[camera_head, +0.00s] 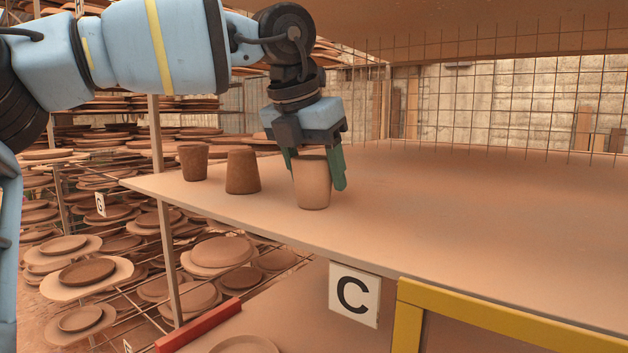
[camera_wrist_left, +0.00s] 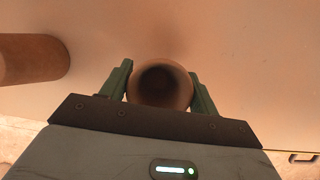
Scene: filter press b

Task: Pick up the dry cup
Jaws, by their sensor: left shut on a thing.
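A light tan cup (camera_head: 312,186) stands upright on the shelf marked C, near its front edge. My left gripper (camera_head: 318,172) comes down over it from above, with its green fingers on either side of the cup wall, shut on it. In the left wrist view the open mouth of the cup (camera_wrist_left: 160,88) shows between the two fingers (camera_wrist_left: 162,92). Two darker brown cups stand to the left: one close by (camera_head: 243,172) and one farther left (camera_head: 194,162). My right gripper is not in view.
The shelf board (camera_head: 480,220) is wide and bare to the right of the held cup. A wire mesh (camera_head: 500,95) stands at the back. Racks with many plates (camera_head: 90,270) stand at the left. A yellow frame (camera_head: 500,320) is at the lower right.

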